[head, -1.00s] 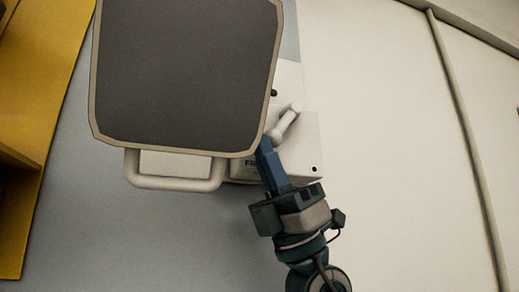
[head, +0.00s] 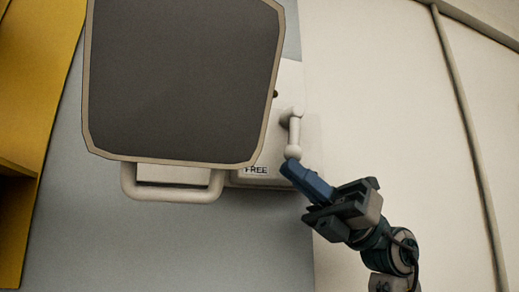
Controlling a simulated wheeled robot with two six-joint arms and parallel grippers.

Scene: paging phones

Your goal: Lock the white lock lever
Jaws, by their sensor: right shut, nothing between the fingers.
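The white lock lever (head: 294,132) is on a white box (head: 270,180) on the wall, right of the large dark panel. It hangs nearly straight down from its pivot, with a round knob at its lower end. A label on the box reads "FREE". My right gripper (head: 288,167) is shut and empty, with its blue fingertips at or just below the lever's knob; I cannot tell if they touch. My left gripper is not in view.
A large dark panel with a beige frame (head: 274,100) juts in front of the box's left part. A beige handle bar (head: 172,193) is below it. A yellow structure (head: 35,110) stands at the far left. The wall at right is clear.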

